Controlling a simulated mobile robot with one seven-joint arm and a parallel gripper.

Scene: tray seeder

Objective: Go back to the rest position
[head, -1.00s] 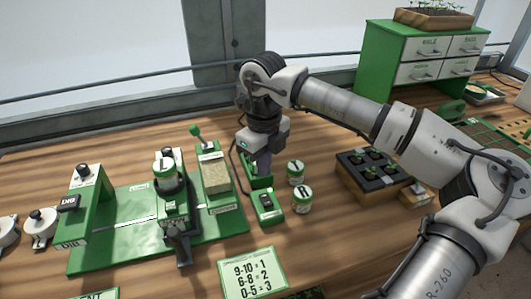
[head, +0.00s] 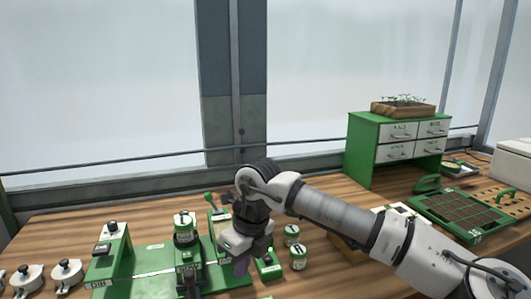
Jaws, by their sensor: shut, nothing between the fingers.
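My gripper (head: 242,266) is in the lower middle of the head view, pointing down, with its fingers shut and empty. It hangs in front of the right end of the green seeder machine (head: 133,262). From this angle it hides part of the machine and the small green unit behind it. My arm reaches in from the lower right corner. I cannot tell how high the fingertips are above the table.
Two green-and-white jars (head: 298,258) stand just right of my gripper. A green cabinet (head: 362,150) with white drawers stands at the back right, with a wooden planter (head: 403,110) on top. A green gridded tray (head: 470,213) lies at the right. White round pieces (head: 66,273) sit at the left.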

